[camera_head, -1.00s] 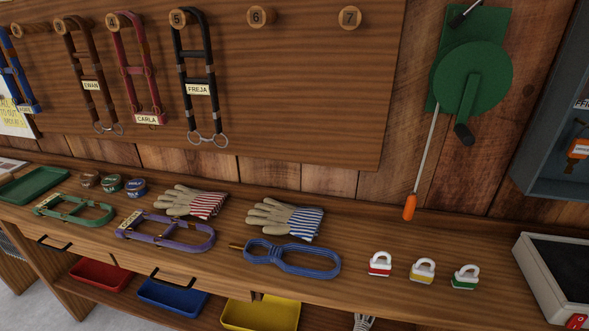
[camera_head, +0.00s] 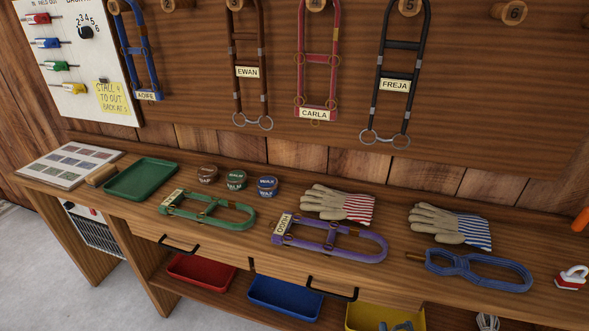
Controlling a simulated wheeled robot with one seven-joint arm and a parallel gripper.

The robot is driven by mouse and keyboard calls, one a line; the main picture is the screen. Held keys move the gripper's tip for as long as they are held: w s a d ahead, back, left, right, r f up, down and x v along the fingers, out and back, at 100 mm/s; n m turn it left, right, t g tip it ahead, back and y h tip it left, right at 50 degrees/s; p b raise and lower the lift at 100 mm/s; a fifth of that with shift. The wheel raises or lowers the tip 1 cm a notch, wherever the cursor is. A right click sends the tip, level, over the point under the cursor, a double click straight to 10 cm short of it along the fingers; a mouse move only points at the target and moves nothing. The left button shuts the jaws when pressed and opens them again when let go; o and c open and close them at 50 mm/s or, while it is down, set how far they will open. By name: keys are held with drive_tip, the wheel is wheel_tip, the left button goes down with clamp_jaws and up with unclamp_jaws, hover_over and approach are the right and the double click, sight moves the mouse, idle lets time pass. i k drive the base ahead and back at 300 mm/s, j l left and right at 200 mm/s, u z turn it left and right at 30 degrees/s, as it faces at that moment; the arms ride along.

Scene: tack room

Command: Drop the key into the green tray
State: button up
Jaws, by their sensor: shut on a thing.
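The green tray (camera_head: 143,180) lies on the left part of the wooden bench, between a small wooden block and the green halter. It looks empty. I see no key in the head view. My gripper and arm are outside the picture, so what the gripper holds is hidden from me.
A green halter (camera_head: 208,211) and small tins (camera_head: 236,181) lie right of the tray. A purple halter (camera_head: 330,239), gloves (camera_head: 340,204) and a blue rope (camera_head: 478,270) lie further right. A chart board (camera_head: 70,165) lies left. Halters hang above the bench.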

sight(148, 179)
drive_tip(key=i+j, duration=0.15)
drive_tip(key=j, duration=0.4)
drive_tip(key=i+j+u, duration=0.1)
drive_tip(key=j, duration=0.45)
drive_tip(key=i+j, duration=0.2)
drive_tip(key=j, duration=0.35)
drive_tip(key=i+j+u, duration=0.15)
drive_tip(key=j, duration=0.35)
drive_tip(key=i+j, duration=0.2)
drive_tip(key=j, duration=0.35)
drive_tip(key=i+j+u, duration=0.1)
drive_tip(key=j, duration=0.4)
drive_tip(key=i+j, duration=0.3)
drive_tip(key=j, duration=0.2)
drive_tip(key=i+j+u, duration=0.1)
drive_tip(key=j, duration=0.4)
drive_tip(key=i, duration=0.1)
